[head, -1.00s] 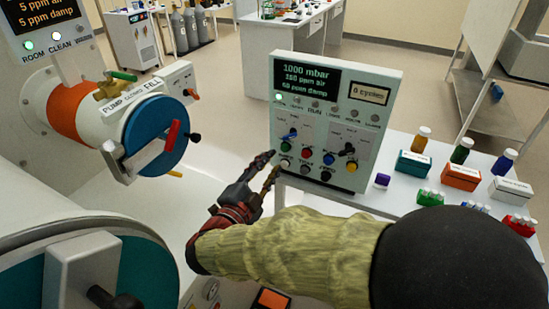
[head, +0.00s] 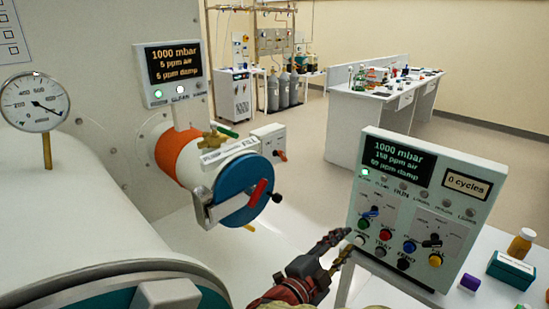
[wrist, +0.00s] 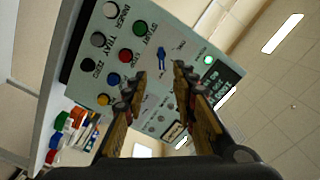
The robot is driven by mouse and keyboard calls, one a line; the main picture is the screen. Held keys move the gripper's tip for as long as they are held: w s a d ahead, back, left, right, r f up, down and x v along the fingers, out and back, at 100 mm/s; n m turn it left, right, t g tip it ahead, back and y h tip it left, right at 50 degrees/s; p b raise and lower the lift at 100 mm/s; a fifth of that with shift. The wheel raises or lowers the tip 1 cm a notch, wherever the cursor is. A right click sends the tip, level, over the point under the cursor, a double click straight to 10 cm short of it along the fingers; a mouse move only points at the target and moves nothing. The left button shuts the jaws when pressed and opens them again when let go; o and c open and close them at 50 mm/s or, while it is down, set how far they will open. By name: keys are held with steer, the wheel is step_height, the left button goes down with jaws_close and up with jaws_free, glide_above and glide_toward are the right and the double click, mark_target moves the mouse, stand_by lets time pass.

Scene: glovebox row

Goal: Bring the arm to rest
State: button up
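My gripper (head: 340,254) is in front of the lower left side of the control panel (head: 372,172) in the head view. Its two fingers are spread, with nothing between them. In the wrist view the open fingers (wrist: 157,92) frame the panel face (wrist: 150,62), with its coloured buttons to the left and the green lamp to the right. The fingertips look apart from the panel, though the exact gap cannot be told. My arm's sleeve shows only as a sliver at the bottom edge of the head view.
The antechamber with a blue door (head: 232,190) and red handle stands left of my gripper. A large round port (head: 110,285) fills the lower left. A white table (head: 490,262) with an orange-brown bottle (head: 521,243) and a teal box (head: 510,270) is at right. Open floor (head: 300,130) lies behind.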

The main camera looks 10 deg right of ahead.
steer(key=w+a+f+n+t+y, duration=0.1)
steer(key=w+a+f+n+y, duration=0.3)
steer(key=a, duration=0.3)
steer(key=w+a+f+n+t+y, duration=0.1)
steer(key=w+a+f+n+y, duration=0.3)
steer(key=a+y, duration=0.35)
steer(key=s+a+n+g+y+p, duration=0.1)
steer(key=s+a+n+g+y, duration=0.4)
steer(key=s+a+n, duration=0.45)
steer(key=s+d+r+n+g+p, duration=0.1)
steer(key=s+d+n+g, duration=0.2)
steer(key=s, duration=0.4)
steer(key=s+d+r+n+g+p, duration=0.1)
steer(key=s+d+r+n, duration=0.1)
steer(key=s+d, duration=0.45)
steer(key=s+d+r+m+t+h+p, duration=0.1)
steer(key=s+d+r+h+p, duration=0.1)
steer(key=d+r, duration=0.6)
steer(key=shift+s+d+r+h+p, duration=0.35)
steer(key=shift+s+d+p, duration=0.25)
steer(key=shift+s, duration=0.6)
